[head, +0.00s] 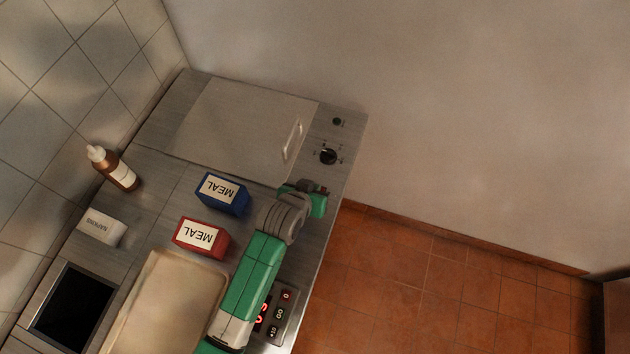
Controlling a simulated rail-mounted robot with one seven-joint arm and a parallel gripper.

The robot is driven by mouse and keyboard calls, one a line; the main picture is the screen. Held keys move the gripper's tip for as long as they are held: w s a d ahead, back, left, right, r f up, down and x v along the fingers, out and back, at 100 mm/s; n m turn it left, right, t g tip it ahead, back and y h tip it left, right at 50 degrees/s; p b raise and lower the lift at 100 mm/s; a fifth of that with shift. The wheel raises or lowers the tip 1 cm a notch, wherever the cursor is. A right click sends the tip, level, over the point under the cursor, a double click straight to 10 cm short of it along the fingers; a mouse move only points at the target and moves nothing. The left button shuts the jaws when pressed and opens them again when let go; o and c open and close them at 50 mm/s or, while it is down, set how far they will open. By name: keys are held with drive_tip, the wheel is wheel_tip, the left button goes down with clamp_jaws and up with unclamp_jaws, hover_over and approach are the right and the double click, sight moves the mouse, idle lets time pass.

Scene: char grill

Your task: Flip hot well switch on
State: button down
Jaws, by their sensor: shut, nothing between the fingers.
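The hot well (245,125) is at the top of the counter, under a flat grey lid with a pale bar handle (292,142). To the right of the lid, a black rotary knob (328,156) with small marks around it sits on the steel panel. A small dark round control (337,121) is above it. I cannot tell from their look which one is the switch, or its setting. My gripper (322,190) is shut and empty, just below the knob near the counter's right edge and apart from it. My wrist hides part of the gripper and the panel below.
A blue MEAL box (222,193) and a red MEAL box (201,238) stand left of my arm. A brown bottle (122,175), a napkin box (101,227), a tan tray (165,300) and a red-digit display panel (282,309) are also there. The floor at right is clear.

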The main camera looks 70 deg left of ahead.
drive_tip(key=shift+r, duration=0.1)
drive_tip(key=r+p, duration=0.5)
drive_tip(key=shift+w+d, duration=0.2)
drive_tip(key=d+v, duration=0.1)
drive_tip(key=v, duration=0.8)
drive_tip(key=shift+w+d+f, duration=0.3)
drive_tip(key=shift+w, duration=0.05)
